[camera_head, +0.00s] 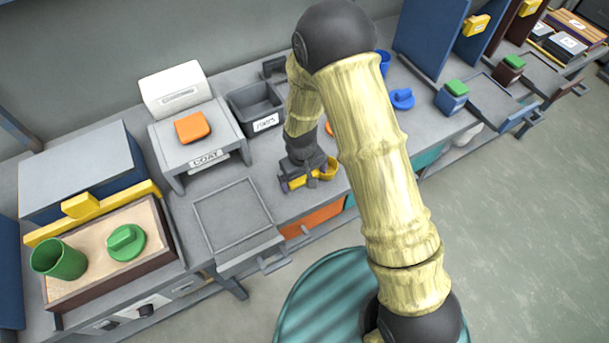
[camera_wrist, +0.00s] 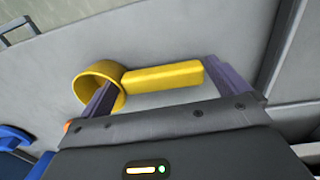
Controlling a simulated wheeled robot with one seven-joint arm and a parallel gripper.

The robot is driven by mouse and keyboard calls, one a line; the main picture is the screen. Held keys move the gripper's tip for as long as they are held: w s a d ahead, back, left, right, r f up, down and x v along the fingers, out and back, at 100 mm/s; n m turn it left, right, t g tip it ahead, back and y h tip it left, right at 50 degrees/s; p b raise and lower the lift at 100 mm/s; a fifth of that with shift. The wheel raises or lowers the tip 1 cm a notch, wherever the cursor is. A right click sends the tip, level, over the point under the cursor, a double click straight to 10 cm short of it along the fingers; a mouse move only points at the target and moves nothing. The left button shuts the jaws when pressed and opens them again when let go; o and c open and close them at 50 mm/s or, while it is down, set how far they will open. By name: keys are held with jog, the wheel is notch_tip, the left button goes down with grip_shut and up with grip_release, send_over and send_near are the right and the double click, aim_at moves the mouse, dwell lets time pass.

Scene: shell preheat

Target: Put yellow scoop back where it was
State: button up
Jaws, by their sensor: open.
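The yellow scoop (camera_head: 329,168) is at the front part of the grey counter, with its round cup to the right and its handle to the left. In the wrist view the scoop (camera_wrist: 165,77) shows its ring-shaped cup at left and its straight handle at right. My gripper (camera_head: 310,178) is over the scoop, pointing down. In the wrist view my gripper (camera_wrist: 165,90) is open; its left finger overlaps the cup and its right finger is past the handle's end. I cannot tell whether the fingers touch the scoop.
A grey bin (camera_head: 256,105) and a stand labelled COAT (camera_head: 175,155) with an orange block (camera_head: 192,127) are behind left. A sand tray (camera_head: 90,235) holds a green cup (camera_head: 58,260) and green lid (camera_head: 126,242). A blue lid (camera_head: 402,99) lies right.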

jog(key=shift+w+r, duration=0.1)
jog(key=shift+r, duration=0.45)
notch_tip(320, 180, up, 11)
jog(key=shift+s+a, duration=0.2)
jog(key=shift+s, duration=0.05)
dwell(0.4)
jog(key=s+d+r+m+t, duration=0.1)
jog(key=s+d+r+m, duration=0.2)
jog(key=d, duration=0.7)
jog(key=s+d+r+m+t, duration=0.1)
jog(key=s+d+r+m, duration=0.3)
jog(key=d, duration=0.6)
notch_tip(320, 180, up, 2)
jog(key=shift+s, duration=0.6)
